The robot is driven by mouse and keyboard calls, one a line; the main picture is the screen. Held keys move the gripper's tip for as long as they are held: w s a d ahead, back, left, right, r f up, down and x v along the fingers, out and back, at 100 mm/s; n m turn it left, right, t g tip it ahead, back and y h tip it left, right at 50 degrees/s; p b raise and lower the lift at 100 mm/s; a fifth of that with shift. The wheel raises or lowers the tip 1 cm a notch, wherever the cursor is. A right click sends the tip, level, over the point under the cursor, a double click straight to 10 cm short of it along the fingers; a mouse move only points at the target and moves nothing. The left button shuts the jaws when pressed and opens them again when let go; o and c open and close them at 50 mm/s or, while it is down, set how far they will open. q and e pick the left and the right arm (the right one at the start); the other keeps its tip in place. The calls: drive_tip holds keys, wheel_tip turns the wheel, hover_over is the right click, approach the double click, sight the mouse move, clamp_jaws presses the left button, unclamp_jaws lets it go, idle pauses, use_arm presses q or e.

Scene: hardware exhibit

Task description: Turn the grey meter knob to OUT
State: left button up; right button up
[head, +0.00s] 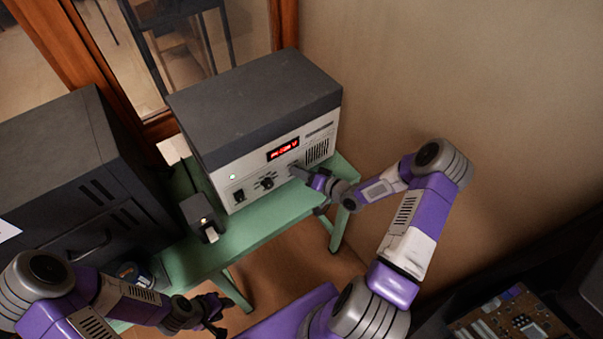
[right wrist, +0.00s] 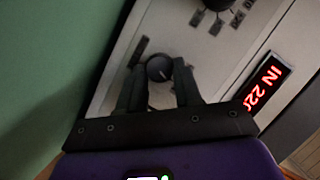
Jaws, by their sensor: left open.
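The meter (head: 262,162) is a box with a dark grey top and a light front panel, standing on a green table. Its red display reads "IN 220" or similar in the right wrist view (right wrist: 267,83); the last part is cut off. The round grey meter knob (right wrist: 159,68) has a pale pointer line and sits between the fingers of my right gripper (right wrist: 160,75), which appear to touch both its sides. In the head view my right gripper (head: 298,171) is at the panel and hides the knob. My left gripper (head: 217,312) is open and empty, low at the left.
A large dark cabinet (head: 75,170) stands left; a wall is right.

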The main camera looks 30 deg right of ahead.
clamp_jaws()
drive_tip(key=n+b, duration=0.1)
drive_tip(key=n+h, duration=0.1)
drive_tip(key=shift+a+n+b, duration=0.2)
drive_tip(key=shift+n+b, duration=0.15)
drive_tip(key=shift+n, duration=0.05)
drive_tip(key=shift+a+r+n+g+h+b, duration=0.15)
drive_tip(key=shift+n+g+h+b, duration=0.15)
drive_tip(key=shift+n+h+b, duration=1.4)
drive_tip(key=shift+m+y+b, duration=0.3)
drive_tip(key=shift+b, duration=0.05)
drive_tip(key=o, duration=0.5)
unclamp_jaws()
